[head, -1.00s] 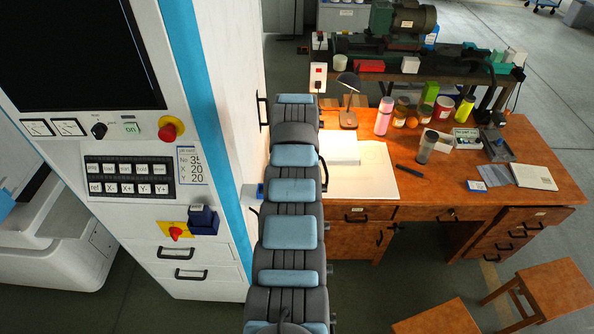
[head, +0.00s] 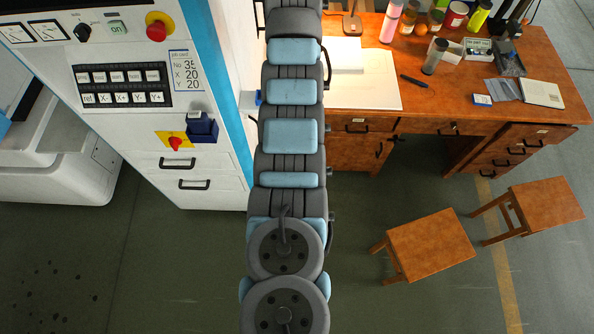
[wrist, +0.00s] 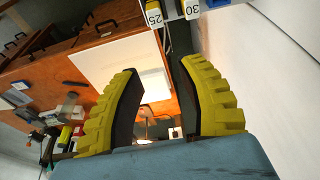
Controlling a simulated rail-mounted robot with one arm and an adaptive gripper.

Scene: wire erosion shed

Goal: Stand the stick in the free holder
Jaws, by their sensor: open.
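My gripper (wrist: 160,68) is open in the wrist view, with its two yellow-green ridged fingers apart and nothing between them. In the head view the gripper is out of frame. Two pieces with yellow parts and white labels, "25" (wrist: 153,15) and "30" (wrist: 191,9), show at the top edge of the wrist view, beyond the fingertips. They are cut off, and I cannot tell whether they are sticks or holders. A dark, slim rod (head: 413,81) lies flat on the desk in the head view; I cannot tell if it is the stick. No free holder can be made out for sure.
The wooden desk (head: 445,120) carries a white sheet (head: 375,85), jars, a pink bottle (head: 391,20) and a grey cup (head: 434,56). The white machine cabinet (head: 220,165) stands left of my arm. Two stools (head: 430,245) (head: 546,203) stand before the desk. Floor between is clear.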

